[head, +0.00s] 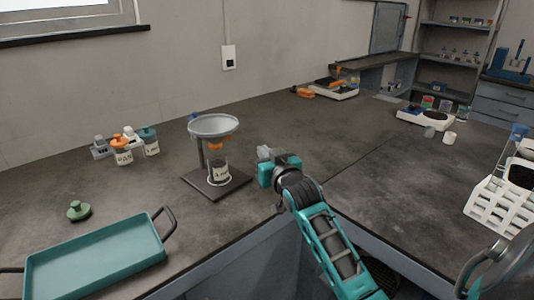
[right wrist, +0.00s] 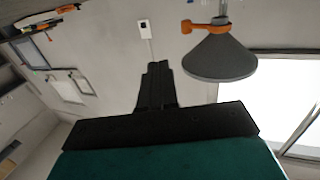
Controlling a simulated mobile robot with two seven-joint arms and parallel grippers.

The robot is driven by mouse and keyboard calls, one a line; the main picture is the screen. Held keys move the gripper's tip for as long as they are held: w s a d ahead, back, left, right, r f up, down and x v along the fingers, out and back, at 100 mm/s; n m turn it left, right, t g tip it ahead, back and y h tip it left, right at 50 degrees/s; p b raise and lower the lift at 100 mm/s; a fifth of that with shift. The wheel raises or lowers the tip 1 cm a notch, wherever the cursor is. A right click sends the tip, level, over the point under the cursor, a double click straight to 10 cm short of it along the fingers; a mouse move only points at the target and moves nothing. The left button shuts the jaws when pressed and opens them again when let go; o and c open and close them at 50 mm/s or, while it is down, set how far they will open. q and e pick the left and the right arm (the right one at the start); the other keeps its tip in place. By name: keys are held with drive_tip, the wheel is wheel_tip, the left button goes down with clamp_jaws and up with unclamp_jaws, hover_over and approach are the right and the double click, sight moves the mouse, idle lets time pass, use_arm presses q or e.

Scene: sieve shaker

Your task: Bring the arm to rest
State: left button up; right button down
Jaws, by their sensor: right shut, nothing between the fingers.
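My right arm comes in from the lower right of the head view. Its teal-and-black right gripper (head: 264,152) is over the worktop, just right of the sieve stand. In the right wrist view its black fingers (right wrist: 158,82) are together with nothing between them. The stand holds a grey round dish (head: 213,126) on a post, with an orange part and a labelled jar (head: 219,171) below it on a dark base plate (head: 205,188). The grey dish also shows in the right wrist view (right wrist: 219,58), apart from the fingers. My left gripper is not in view.
A teal tray (head: 40,262) with dark handles lies front left, near a green knobbed lid (head: 78,210). Several small jars stand behind it, one with an orange lid (head: 120,143). A white rack (head: 500,207) and a white balance (head: 425,118) are right. The middle worktop is largely clear.

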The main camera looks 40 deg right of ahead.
drive_tip(key=shift+s, duration=0.35)
